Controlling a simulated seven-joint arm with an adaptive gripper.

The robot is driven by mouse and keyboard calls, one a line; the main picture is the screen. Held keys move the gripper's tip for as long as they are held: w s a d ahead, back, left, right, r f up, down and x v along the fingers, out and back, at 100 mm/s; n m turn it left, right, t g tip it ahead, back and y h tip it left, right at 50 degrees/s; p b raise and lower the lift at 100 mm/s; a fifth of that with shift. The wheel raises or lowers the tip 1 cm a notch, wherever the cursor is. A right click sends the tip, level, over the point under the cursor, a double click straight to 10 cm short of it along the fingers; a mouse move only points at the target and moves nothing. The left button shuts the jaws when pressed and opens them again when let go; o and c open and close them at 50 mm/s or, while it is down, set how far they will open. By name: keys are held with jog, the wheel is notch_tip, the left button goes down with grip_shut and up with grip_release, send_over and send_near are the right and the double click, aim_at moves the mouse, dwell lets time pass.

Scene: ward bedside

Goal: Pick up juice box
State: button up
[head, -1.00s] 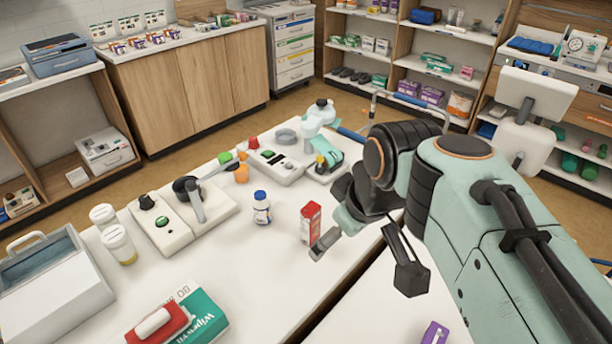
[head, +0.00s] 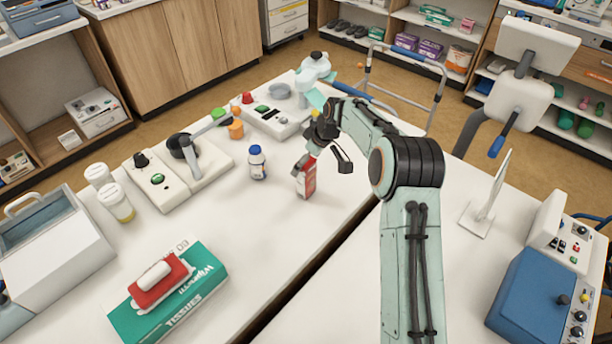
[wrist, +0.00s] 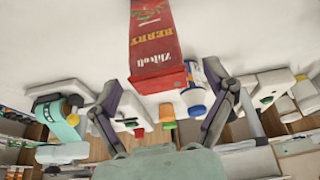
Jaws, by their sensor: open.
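The red juice box (head: 306,179) stands upright on the white table, just right of a white bottle with a blue cap. My gripper (head: 322,138) is at the box's upper end in the head view, partly covering its top. In the wrist view my open gripper (wrist: 163,82) has one finger on each side, and the near end of the red juice box (wrist: 155,45) reaches between the fingertips. I see a gap on the left; on the right the finger is close to the box, and contact cannot be told. The box is not gripped.
The blue-capped bottle (head: 257,163) is close to the box's left; it also shows beside the right finger in the wrist view (wrist: 196,98). A green tissue box (head: 185,300) lies at the front. White devices (head: 190,165) stand further left. Table between tissue box and juice box is clear.

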jog(key=shift+x, duration=1.35)
jog(key=c, duration=1.3)
jog(key=shift+r, duration=0.15)
